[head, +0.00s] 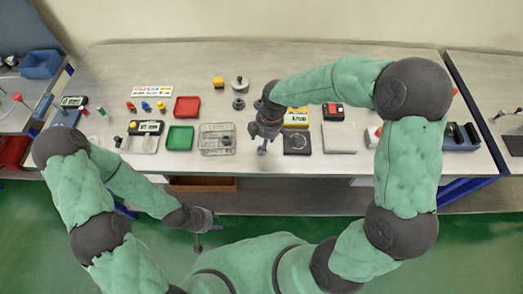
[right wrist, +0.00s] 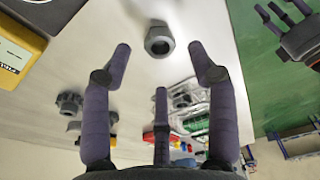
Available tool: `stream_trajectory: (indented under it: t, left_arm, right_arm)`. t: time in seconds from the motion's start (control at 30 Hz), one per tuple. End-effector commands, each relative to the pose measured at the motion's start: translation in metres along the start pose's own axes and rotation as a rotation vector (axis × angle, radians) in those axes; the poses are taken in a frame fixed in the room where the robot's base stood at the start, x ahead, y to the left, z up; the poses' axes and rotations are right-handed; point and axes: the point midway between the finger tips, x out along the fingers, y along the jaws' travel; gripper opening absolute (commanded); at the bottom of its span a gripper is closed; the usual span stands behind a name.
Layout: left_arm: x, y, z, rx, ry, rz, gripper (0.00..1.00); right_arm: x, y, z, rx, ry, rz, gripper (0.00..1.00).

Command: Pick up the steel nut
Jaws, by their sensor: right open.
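The steel nut (right wrist: 159,41) is a grey hexagonal ring with a dark hole. In the right wrist view it lies on the pale bench top, ahead of my right gripper (right wrist: 160,65) and roughly central between its two outer fingers. The three fingers are spread open and empty, and I see no contact with the nut. In the head view my right gripper (head: 264,147) hangs over the bench near its front edge, and I cannot make out the nut there. My left gripper (head: 206,233) is over the green floor in front of the bench, its fingers apart and empty.
Dark round knobs (right wrist: 70,103) also lie nearby.

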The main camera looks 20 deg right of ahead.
Motion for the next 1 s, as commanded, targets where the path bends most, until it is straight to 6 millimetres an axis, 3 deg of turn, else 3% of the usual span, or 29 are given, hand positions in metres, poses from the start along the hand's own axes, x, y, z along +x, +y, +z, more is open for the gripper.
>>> stream_trajectory:
  t: [0.2, 0.47, 0.5, 0.7, 1.0]
  left_arm:
    - [0.010, -0.004, 0.000, 0.000, 0.000, 0.000, 0.40]
    - [0.010, -0.004, 0.000, 0.000, 0.000, 0.000, 0.40]
    - [0.010, -0.004, 0.000, 0.000, 0.000, 0.000, 0.40]
    - [0.010, -0.004, -0.001, 0.000, 0.000, 0.000, 0.40]
    - [0.010, -0.004, 0.000, 0.000, 0.000, 0.000, 0.40]
  right_arm:
    - [0.034, -0.003, 0.003, -0.001, -0.002, -0.004, 0.59]
    - [0.038, -0.002, 0.002, 0.000, 0.000, 0.000, 0.59]
    - [0.038, -0.002, 0.002, 0.000, 0.000, 0.000, 0.56]
    - [0.038, -0.002, 0.003, 0.000, 0.000, -0.001, 0.00]
    - [0.037, -0.002, 0.002, 0.000, 0.000, -0.001, 0.00]
